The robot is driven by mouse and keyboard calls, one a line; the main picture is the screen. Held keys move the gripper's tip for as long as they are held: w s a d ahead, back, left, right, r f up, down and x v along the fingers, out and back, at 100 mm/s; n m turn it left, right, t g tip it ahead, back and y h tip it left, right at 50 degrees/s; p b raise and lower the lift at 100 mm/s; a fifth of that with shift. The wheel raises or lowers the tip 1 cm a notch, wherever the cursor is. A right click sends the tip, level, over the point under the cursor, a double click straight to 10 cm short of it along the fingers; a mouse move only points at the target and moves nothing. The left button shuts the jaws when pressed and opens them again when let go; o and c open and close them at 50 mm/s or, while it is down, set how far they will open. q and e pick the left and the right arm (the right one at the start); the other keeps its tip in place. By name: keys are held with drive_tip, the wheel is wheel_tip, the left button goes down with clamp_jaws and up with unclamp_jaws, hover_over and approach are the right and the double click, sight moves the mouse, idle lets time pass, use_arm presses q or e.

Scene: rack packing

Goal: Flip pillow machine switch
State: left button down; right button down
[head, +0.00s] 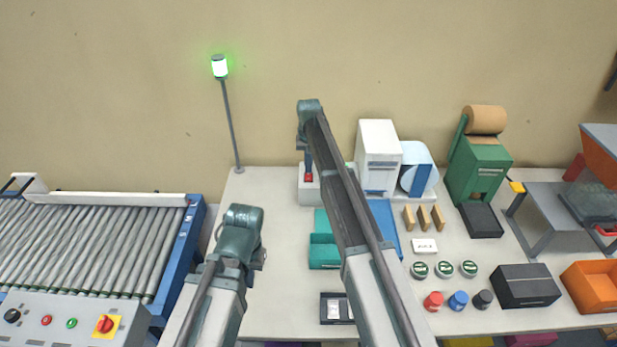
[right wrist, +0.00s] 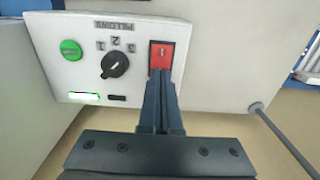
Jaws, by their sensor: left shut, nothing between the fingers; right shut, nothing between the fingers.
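The pillow control box (head: 310,194) is a small white box on the table, left of the white pillow machine (head: 378,150). Its panel (right wrist: 75,40) shows upside down in the right wrist view, labelled PILLOWS, with a red rocker switch (right wrist: 162,53), a black dial (right wrist: 115,65), a green button (right wrist: 71,50) and a lit green indicator (right wrist: 84,97). My right gripper (right wrist: 160,76) is shut and empty, its tips at the switch's near edge; contact is unclear. It also shows over the box in the head view (head: 309,171). My left gripper (head: 259,258) is shut and empty, low over the table, its fingertips mostly hidden.
A pole lamp (head: 219,67) glows green behind the box. A roller conveyor (head: 90,240) stands at left. A teal bin (head: 323,252) sits before the box. A blue film roll (head: 416,165), green dispenser (head: 480,165), several tins and a black box (head: 527,286) are at right.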

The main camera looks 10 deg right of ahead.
drive_tip(key=shift+f, duration=0.35)
drive_tip(key=shift+r, duration=0.1)
wheel_tip(320, 180, up, 7)
drive_tip(key=p, duration=0.6)
drive_tip(key=shift+p, duration=0.3)
drive_tip(key=shift+s+a, duration=0.1)
drive_tip(key=shift+s, duration=0.1)
drive_tip(key=s+a+f+n+b, duration=0.2)
drive_tip(key=s+a+b, duration=0.1)
drive_tip(key=s, duration=1)
drive_tip(key=s+a+f+n+b, duration=0.2)
drive_tip(key=s+a+f, duration=0.1)
drive_tip(key=s, duration=1)
drive_tip(key=s+a+f+n+h+b, duration=0.1)
drive_tip(key=s+a+f+n+b, duration=0.1)
drive_tip(key=s, duration=1.1)
drive_tip(key=shift+a+f+b, duration=0.75)
drive_tip(key=shift+a+b, duration=0.05)
drive_tip(key=shift+a, duration=0.45)
